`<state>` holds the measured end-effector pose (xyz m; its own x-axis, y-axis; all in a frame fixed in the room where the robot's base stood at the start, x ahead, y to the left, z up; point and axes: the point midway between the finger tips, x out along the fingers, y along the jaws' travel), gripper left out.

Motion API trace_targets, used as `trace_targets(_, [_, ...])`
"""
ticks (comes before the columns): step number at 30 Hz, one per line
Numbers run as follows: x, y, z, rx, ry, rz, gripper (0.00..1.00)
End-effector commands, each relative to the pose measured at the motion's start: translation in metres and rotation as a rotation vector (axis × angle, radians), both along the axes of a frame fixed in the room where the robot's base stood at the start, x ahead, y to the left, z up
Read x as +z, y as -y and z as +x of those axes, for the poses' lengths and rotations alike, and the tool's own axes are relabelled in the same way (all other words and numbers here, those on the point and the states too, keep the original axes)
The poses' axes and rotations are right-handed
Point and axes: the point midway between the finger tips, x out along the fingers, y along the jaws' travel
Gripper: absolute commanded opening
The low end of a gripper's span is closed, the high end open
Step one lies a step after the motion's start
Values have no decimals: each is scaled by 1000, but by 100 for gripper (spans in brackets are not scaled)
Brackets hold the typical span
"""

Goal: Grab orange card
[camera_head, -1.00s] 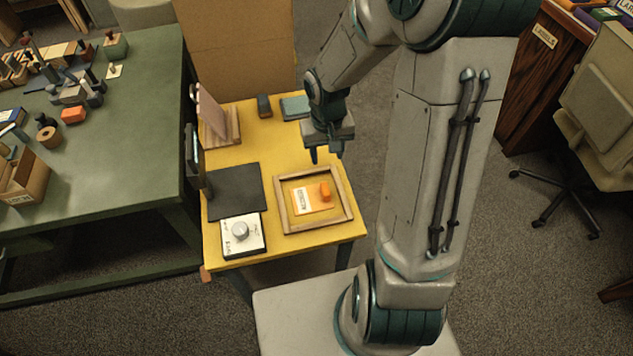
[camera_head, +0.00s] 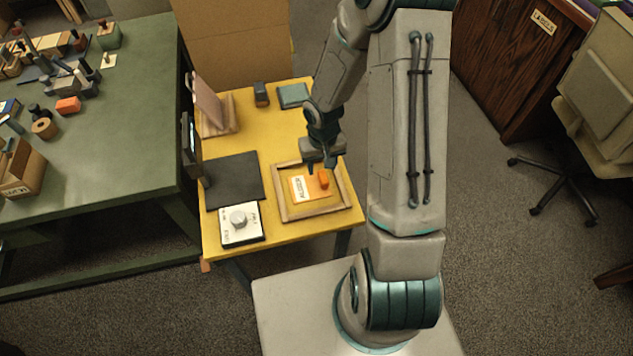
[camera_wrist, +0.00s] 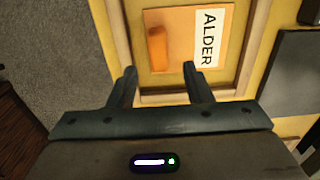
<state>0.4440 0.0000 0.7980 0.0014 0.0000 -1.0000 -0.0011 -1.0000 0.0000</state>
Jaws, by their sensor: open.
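The orange card (camera_head: 304,197) lies flat inside a wooden frame (camera_head: 284,217) on the yellow table. It has a white label and an upright orange grip block (camera_head: 323,179). In the wrist view the card (camera_wrist: 182,68) shows a label reading ALDER, with the block (camera_wrist: 157,48) to the label's left. My gripper (camera_head: 320,167) is open and empty, above the frame near its far side. In the wrist view its two fingers (camera_wrist: 158,80) point toward the card, with the block in line between them but apart from both.
A black mat (camera_head: 235,181) and a white dial box (camera_head: 240,223) sit left of the frame. A wooden stand with a panel (camera_head: 208,103) is at the table's left edge. A dark block (camera_head: 261,94) and a teal pad (camera_head: 293,95) lie at the back. The yellow table's (camera_head: 283,131) middle is clear.

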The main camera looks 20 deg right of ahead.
Motion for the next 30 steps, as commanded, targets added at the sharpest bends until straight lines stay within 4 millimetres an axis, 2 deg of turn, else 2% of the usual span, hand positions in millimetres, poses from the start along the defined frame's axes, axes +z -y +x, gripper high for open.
trace_targets(9, [-37,1,2,3,-3,-1,45])
trace_targets(19, [-42,1,2,1,-1,0,45])
trace_targets(24, [-42,1,2,1,-1,0,0])
trace_targets(30, [-42,1,2,1,-1,0,0])
